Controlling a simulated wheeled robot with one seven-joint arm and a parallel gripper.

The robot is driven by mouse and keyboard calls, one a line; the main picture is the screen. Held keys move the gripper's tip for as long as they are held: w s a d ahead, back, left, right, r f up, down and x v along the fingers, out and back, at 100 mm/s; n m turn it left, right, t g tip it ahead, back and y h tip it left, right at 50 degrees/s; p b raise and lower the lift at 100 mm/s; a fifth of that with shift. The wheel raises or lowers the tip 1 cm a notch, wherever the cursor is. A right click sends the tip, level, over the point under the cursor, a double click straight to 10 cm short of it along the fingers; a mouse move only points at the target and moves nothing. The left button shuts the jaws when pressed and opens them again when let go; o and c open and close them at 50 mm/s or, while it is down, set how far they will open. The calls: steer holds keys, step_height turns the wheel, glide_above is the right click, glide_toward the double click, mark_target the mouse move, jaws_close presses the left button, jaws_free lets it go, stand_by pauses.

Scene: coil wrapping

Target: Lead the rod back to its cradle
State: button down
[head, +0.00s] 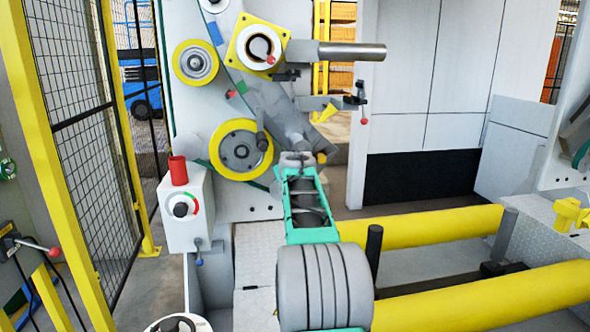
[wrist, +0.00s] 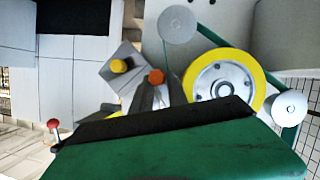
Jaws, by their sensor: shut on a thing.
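A grey bar (head: 318,103), which I take to be the rod, lies level beside the end of my arm in the head view. A black fitting (head: 355,98) and a red ball knob (head: 364,121) are at its right end. A red knob also shows in the wrist view (wrist: 52,124), at the left end of a long black bar (wrist: 165,122). My gripper (head: 272,98) is at the bar's left, in front of the machine's grey face. It is shut on the rod, but its fingers are hard to make out. I cannot tell which part is the cradle.
A thick steel mandrel (head: 350,51) juts right above the bar. A yellow-rimmed wheel (head: 240,150) is to the left and low. A control box (head: 187,210) with a red top stands at left. Yellow rails (head: 430,224) run across the lower right. A mesh fence (head: 85,130) is far left.

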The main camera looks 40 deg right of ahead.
steer(key=shift+r, duration=0.1)
steer(key=a+r, duration=0.1)
steer(key=w+a+r+p, duration=0.1)
steer(key=a+r+p, duration=0.1)
steer(key=shift+w+r, duration=0.15)
steer(key=shift+w, duration=0.2)
stand_by(0.6)
step_height(320, 180, up, 6)
steer(key=p, duration=0.5)
stand_by(0.4)
